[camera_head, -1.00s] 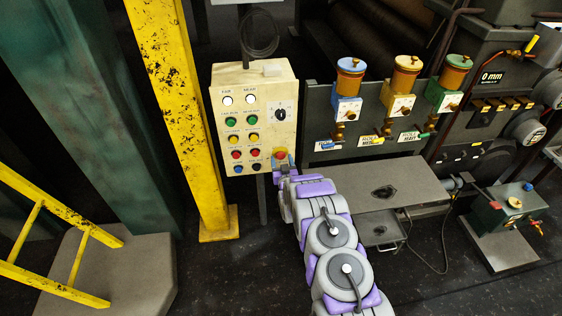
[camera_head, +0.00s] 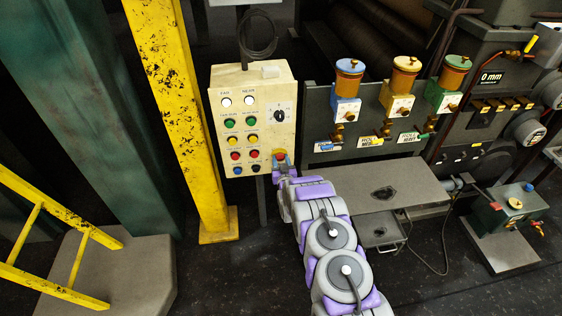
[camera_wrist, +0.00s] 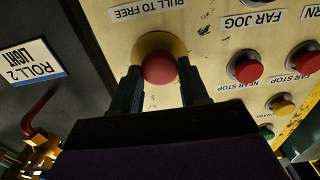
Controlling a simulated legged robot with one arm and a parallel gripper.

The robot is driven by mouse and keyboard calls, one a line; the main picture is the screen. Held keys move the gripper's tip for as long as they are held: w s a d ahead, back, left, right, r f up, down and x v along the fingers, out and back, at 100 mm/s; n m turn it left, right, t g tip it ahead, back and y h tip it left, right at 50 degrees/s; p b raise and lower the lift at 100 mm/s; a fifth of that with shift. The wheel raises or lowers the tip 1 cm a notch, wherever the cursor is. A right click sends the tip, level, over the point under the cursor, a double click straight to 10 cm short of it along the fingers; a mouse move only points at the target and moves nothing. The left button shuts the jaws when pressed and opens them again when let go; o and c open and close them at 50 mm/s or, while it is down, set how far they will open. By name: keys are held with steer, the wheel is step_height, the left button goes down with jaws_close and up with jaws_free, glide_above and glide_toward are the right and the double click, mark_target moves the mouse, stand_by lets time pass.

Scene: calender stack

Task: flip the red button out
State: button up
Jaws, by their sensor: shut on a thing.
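The red button (camera_wrist: 160,68) is a round mushroom head on a yellow collar (camera_wrist: 178,43), under a "PULL TO FREE" label in the wrist view. My gripper (camera_wrist: 162,82) has one dark finger on each side of it, closed around the button. In the head view the red button (camera_head: 279,154) shows at the lower right of the cream control panel (camera_head: 262,88), with my gripper (camera_head: 281,163) right against it. My arm comes up from below. The finger contact is partly hidden by the button's head.
A yellow post (camera_head: 178,110) stands left of the panel. A grey table (camera_head: 385,186) stands right of my arm.

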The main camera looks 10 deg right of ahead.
jaws_close()
steer(key=shift+s+r+p, duration=0.1)
steer(key=shift+s+p, duration=0.65)
steer(key=shift+s, duration=0.2)
steer(key=shift+f, duration=0.25)
steer(key=o, duration=1)
jaws_free()
steer(key=shift+r, duration=0.1)
steer(key=shift+s, duration=0.2)
steer(key=s+p, duration=0.3)
steer(key=s, duration=1.4)
